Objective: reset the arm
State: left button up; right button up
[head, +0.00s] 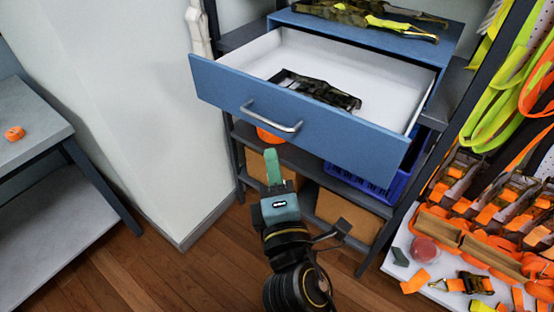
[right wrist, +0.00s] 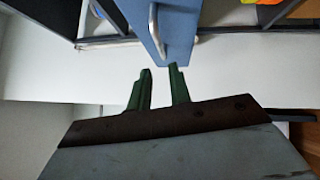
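My right gripper (head: 272,160) is in front of the blue drawer in the head view, below its metal handle. In the right wrist view its two green fingers (right wrist: 160,85) stand apart with nothing between them. The drawer handle (head: 272,117) also shows in the right wrist view (right wrist: 155,30), just beyond the fingertips and not held. The blue drawer (head: 310,118) is pulled open, with a dark strap buckle (head: 316,90) lying inside. My left gripper is in neither view.
A wall of orange and green straps (head: 505,90) and a white shelf with several buckles (head: 405,262) stand at the right. A grey table (head: 30,115) with a small orange roll (head: 14,133) is at the left. A blue crate (head: 358,180) sits under the drawer. Wooden floor (head: 180,270) is clear.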

notch_tip(320, 180, down, 20)
jog(key=a+m+g+y, duration=0.2)
jog(key=g, duration=0.3)
jog(key=s+d+f+m+g+h, duration=0.1)
jog(key=s+d+f+m+g, duration=0.15)
jog(key=f, duration=0.65)
jog(key=s+d+f+m+g, duration=0.15)
jog(key=s+f, duration=0.25)
jog(key=f, duration=0.5)
jog(key=s+d+f+m+g+h, duration=0.1)
jog(key=s+d+f+m+g, duration=0.1)
jog(key=s+d+f, duration=0.4)
jog(key=s+d+f+m+g, duration=0.25)
jog(key=s+f, duration=0.25)
jog(key=f, duration=0.3)
jog(key=s+d+f+m+g, duration=0.1)
jog(key=s+d+f+m, duration=0.1)
jog(key=s, duration=0.4)
jog(key=s+d+f+m+g+h, duration=0.1)
jog(key=s+d+f+m+g, duration=0.1)
jog(key=s+d+f+m, duration=0.1)
jog(key=s+d+f+m+g, duration=0.2)
jog(key=s+d+f, duration=0.2)
jog(key=s+d, duration=0.3)
jog(key=shift+s+d+m+h+b, duration=0.15)
jog(key=shift+s+m+h+b, duration=0.25)
jog(key=shift+s, duration=0.4)
